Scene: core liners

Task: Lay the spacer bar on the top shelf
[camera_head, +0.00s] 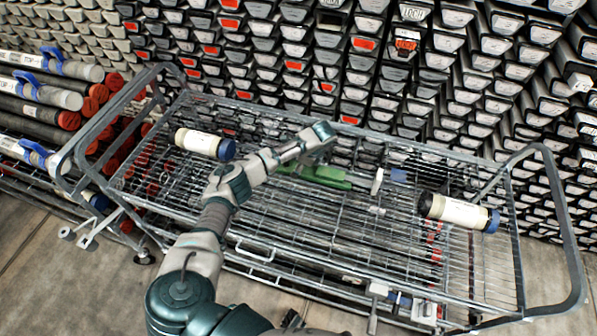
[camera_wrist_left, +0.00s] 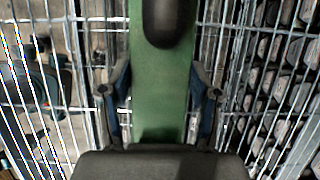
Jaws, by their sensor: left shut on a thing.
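The spacer bar appears to be the flat green bar (camera_head: 325,177), near the middle of the wire trolley in the head view. It also shows in the left wrist view (camera_wrist_left: 160,105), running lengthwise between the fingers, with a dark rounded piece over its upper part. My left gripper (camera_head: 318,160) is shut on the bar from above, one finger on each side in the left wrist view (camera_wrist_left: 160,96). The bar is over the wire top shelf (camera_head: 290,215); I cannot tell whether it touches the mesh. The gripper hides part of the bar. My right gripper is not in view.
A white cylinder with a blue cap (camera_head: 203,143) lies at the shelf's left, another (camera_head: 458,212) at its right. A small grey upright piece (camera_head: 377,182) stands right of the bar. Raised tube handles (camera_head: 565,230) bound both trolley ends. Stacked core trays (camera_head: 400,45) fill the back.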

